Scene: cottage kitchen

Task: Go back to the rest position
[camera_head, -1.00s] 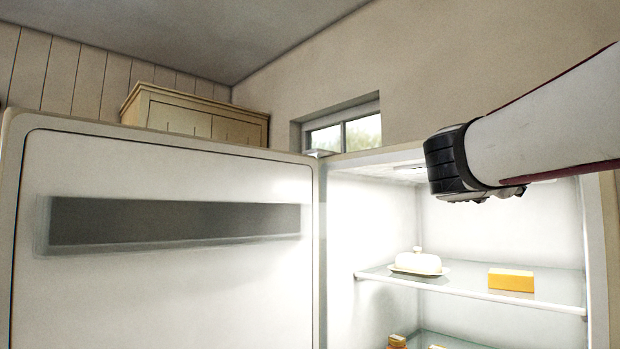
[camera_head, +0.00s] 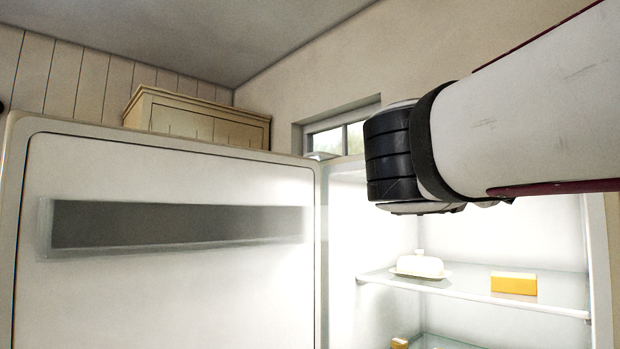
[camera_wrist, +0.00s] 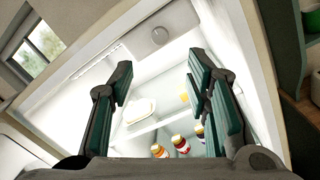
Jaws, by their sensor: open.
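My gripper (camera_wrist: 160,98) shows in the wrist view with its two green-padded fingers spread wide and nothing between them. It faces the open, lit fridge (camera_head: 455,312) from outside. In the head view my arm reaches in from the right, in front of the upper part of the fridge; the gripper fingers are hidden there. On the fridge's upper shelf (camera_head: 465,290) stand a white covered butter dish (camera_head: 420,265) and a yellow-orange block (camera_head: 514,283), apart from each other. The dish also shows between the fingers in the wrist view (camera_wrist: 140,109).
The open fridge door (camera_head: 170,290) fills the left of the head view. Several bottles (camera_wrist: 180,144) stand on a lower shelf. A cream cabinet (camera_head: 195,118) and a small window (camera_head: 340,135) are behind. Shelving with a green item (camera_wrist: 312,20) is at the right in the wrist view.

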